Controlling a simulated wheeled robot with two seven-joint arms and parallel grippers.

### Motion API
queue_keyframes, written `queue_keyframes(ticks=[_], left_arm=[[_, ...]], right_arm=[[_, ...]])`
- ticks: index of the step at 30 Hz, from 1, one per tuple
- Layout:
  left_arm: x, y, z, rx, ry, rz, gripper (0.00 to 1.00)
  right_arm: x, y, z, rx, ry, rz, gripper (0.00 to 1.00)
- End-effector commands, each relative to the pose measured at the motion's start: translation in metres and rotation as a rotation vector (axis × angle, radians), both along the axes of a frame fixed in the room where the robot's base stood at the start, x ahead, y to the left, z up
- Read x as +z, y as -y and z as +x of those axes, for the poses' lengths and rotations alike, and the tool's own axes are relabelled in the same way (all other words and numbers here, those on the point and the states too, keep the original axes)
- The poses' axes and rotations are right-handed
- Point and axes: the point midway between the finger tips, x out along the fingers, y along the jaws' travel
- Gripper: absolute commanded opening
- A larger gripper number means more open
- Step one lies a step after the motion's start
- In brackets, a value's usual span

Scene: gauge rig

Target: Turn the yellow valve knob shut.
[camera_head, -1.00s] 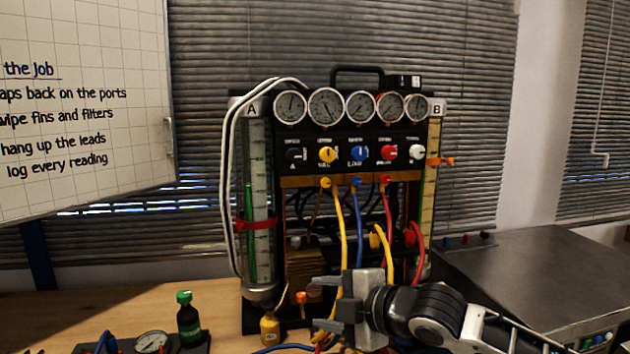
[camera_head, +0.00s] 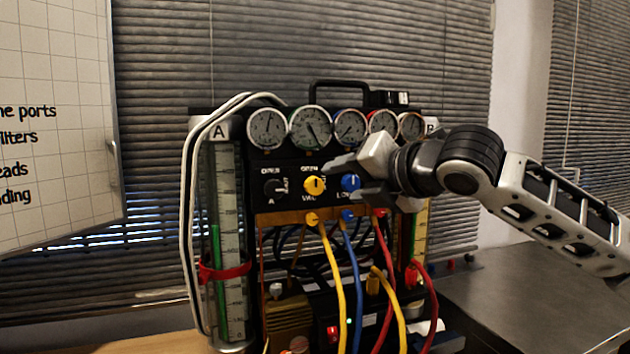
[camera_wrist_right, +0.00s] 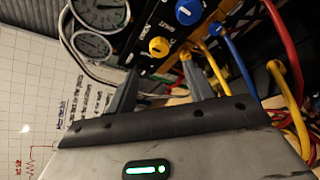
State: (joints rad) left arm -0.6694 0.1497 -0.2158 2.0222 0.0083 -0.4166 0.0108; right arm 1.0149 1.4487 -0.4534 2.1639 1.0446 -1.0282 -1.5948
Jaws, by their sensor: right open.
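The yellow valve knob (camera_head: 314,186) sits on the black panel of the gauge rig, between the black knob (camera_head: 273,188) and the blue knob (camera_head: 350,182). My right gripper (camera_head: 343,180) is open in front of the panel, its fingers pointing left toward the yellow knob and reaching across the blue knob's area. In the right wrist view the yellow knob (camera_wrist_right: 158,46) shows beyond and between the two open fingers (camera_wrist_right: 155,85), apart from them. The red and white knobs are hidden behind my right gripper. My left gripper is not in view.
A row of gauges (camera_head: 310,127) runs above the knobs. Yellow, blue and red hoses (camera_head: 352,280) hang below the panel. Glass tube A (camera_head: 228,240) stands at the left. A grey metal bench (camera_head: 540,290) lies at the right, a whiteboard (camera_head: 55,120) at the left.

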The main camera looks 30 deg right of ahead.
Motion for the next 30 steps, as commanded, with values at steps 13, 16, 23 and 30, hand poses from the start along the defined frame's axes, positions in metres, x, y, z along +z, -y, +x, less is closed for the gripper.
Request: queue_keyframes(ticks=[13, 16, 23, 30], left_arm=[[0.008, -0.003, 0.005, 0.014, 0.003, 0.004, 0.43], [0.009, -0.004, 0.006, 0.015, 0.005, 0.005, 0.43], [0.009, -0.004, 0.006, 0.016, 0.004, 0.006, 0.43], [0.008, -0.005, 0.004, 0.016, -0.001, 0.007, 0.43]], right_arm=[[-0.021, -0.004, 0.08, 0.0, 0.001, 0.001, 0.52], [-0.024, -0.004, 0.087, 0.0, 0.0, 0.001, 0.52], [-0.026, -0.005, 0.091, 0.0, 0.001, -0.002, 0.52], [-0.026, -0.004, 0.091, 0.0, 0.001, -0.001, 0.19]])
